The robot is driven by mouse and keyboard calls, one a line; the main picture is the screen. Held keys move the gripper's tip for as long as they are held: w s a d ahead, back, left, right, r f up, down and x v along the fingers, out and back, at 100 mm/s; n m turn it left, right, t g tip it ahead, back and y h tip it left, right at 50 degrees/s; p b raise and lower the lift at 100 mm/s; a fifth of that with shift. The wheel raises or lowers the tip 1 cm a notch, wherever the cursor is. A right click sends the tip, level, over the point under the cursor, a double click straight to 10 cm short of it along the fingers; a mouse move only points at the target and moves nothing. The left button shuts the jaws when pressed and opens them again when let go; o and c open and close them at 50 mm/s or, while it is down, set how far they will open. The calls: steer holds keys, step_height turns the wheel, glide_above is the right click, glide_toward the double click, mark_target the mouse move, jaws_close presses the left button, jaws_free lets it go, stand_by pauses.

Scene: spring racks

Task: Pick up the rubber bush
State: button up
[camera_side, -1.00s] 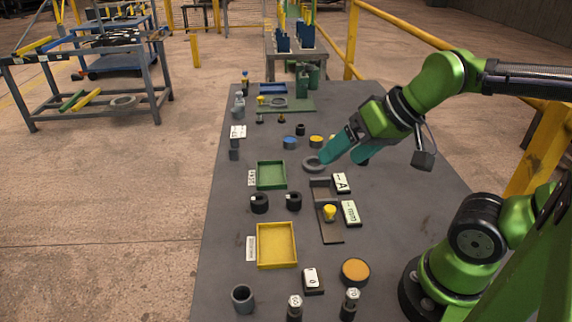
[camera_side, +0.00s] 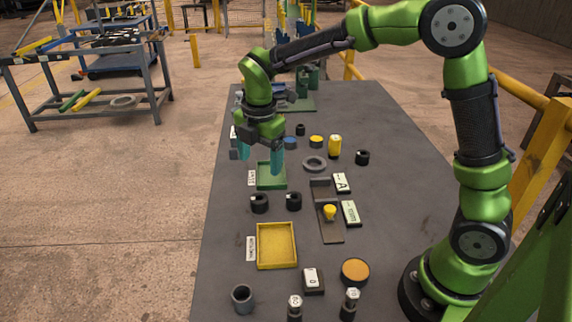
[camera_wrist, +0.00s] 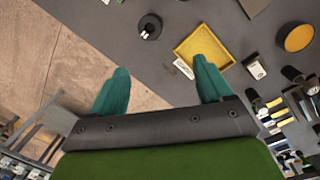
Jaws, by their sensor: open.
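Two short black hollow cylinders that look like rubber bushes stand between the green and yellow trays in the side view: a left one (camera_side: 259,203) and a right one (camera_side: 293,200). I cannot tell which is the task's rubber bush. One black hollow piece (camera_wrist: 150,27) shows at the top of the wrist view, ahead of the fingers. My gripper (camera_side: 261,160) points down, raised over the green tray's far part in the side view. Its teal fingers (camera_wrist: 160,72) are apart with nothing between them. The fingers hide part of the green tray.
The green tray (camera_side: 259,182) and yellow tray (camera_side: 258,250) flank the bushes. A grey ring (camera_side: 305,165), a black cylinder (camera_side: 362,157) and a yellow piece (camera_side: 335,146) lie to the right. A grey cup (camera_side: 242,300) stands near the front. The table's left edge is close.

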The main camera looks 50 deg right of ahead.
steer(key=w+n, duration=0.2)
steer(key=n, duration=0.5)
glide_toward(259, 198)
step_height(259, 198, down, 9)
steer(key=shift+a, duration=0.15)
steer(key=shift+c, duration=0.4)
